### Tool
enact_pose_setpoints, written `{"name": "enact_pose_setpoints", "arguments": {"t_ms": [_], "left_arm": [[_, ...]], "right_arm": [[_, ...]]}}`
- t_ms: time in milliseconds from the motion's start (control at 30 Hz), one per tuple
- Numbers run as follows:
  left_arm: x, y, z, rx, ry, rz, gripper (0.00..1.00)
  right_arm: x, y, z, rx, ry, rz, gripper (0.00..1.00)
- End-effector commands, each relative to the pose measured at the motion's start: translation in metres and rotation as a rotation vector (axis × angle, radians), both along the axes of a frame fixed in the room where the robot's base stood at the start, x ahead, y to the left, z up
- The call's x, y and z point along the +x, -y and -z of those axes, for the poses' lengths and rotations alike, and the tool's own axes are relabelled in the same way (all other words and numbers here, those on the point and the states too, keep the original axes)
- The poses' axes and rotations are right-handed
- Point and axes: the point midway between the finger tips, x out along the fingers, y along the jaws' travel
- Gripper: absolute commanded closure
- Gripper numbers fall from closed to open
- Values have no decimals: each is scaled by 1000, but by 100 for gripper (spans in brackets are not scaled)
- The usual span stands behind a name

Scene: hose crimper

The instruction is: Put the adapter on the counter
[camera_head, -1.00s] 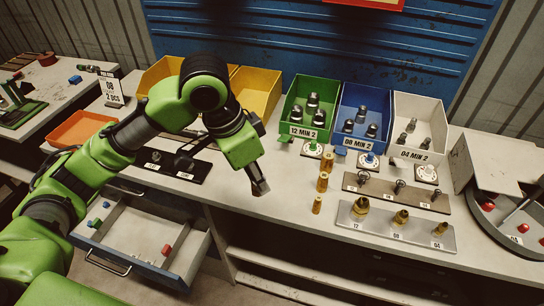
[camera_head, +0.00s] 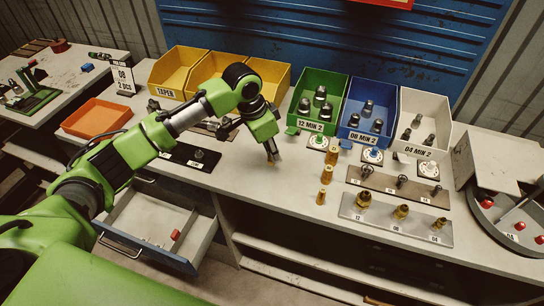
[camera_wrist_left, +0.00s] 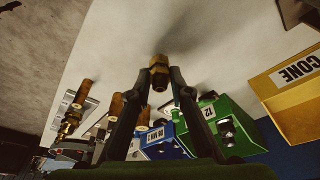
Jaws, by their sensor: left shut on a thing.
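My left gripper (camera_head: 272,152) is over the counter (camera_head: 270,195), to the left of the standing brass fittings. It is shut on a small brass adapter (camera_wrist_left: 159,72), which shows between the two fingertips (camera_wrist_left: 171,82) in the left wrist view. In the head view only a small tip of the adapter (camera_head: 276,157) shows under the fingers. The adapter is at or just above the counter top; I cannot tell whether it touches. My right gripper is not in view.
Several brass fittings (camera_head: 326,174) stand to the right, beside a silver plate (camera_head: 380,229) with more fittings. Green (camera_head: 300,125), blue (camera_head: 350,132) and white (camera_head: 440,150) bins stand behind. A drawer (camera_head: 190,257) is open below. The counter's front middle is clear.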

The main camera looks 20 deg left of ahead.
Motion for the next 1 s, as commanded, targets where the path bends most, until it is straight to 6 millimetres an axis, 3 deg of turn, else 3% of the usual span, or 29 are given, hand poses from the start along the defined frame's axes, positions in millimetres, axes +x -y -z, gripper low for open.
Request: {"name": "enact_pose_setpoints", "arguments": {"t_ms": [200,600,633,700,1000], "left_arm": [[0,-1,27,1,-2,-1,100],[0,0,34,0,0,-1,100],[0,0,35,1,-1,-1,75],[0,0,34,1,-1,-1,63],[1,0,34,1,-1,0,63]], "right_arm": [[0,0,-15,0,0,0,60],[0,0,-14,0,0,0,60],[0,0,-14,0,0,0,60],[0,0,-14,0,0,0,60],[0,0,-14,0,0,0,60]]}}
